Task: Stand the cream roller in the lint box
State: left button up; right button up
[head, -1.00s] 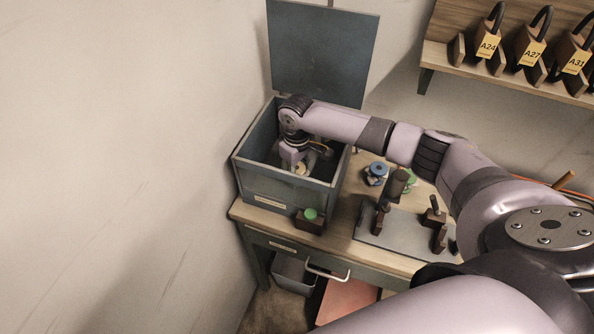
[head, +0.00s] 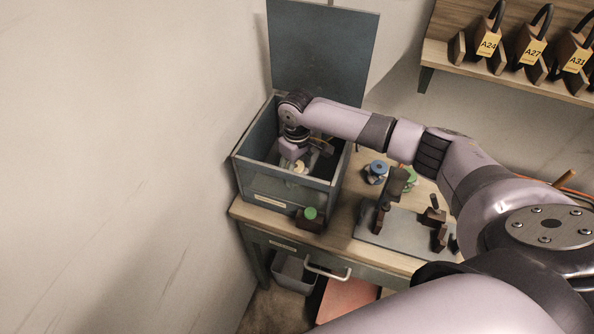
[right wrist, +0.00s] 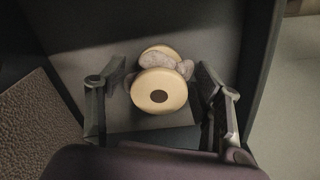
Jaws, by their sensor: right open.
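The cream roller (right wrist: 160,92) is inside the dark blue-grey lint box (head: 238,178). In the right wrist view its round cream end with a brown centre faces the camera, and grey-white lumpy material shows beside its middle. It looks to be standing on end, though its base is hidden. In the head view only a small cream part (head: 300,168) shows below the gripper. My right gripper (right wrist: 162,100) reaches into the box. Its fingers are open on either side of the roller, with visible gaps. My left gripper is not in view.
The box lid (head: 322,52) stands open at the back. Box walls surround the gripper. A green-topped block (head: 310,216) stands before the box. A blue spool (head: 377,168) and a grey fixture plate (head: 385,238) are to the right. A bin (head: 292,272) is below.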

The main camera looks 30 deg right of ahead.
aim_at(297, 167)
notch_tip(297, 167, up, 11)
jog(key=b, duration=0.1)
jog(key=shift+r, duration=0.15)
dwell(0.4)
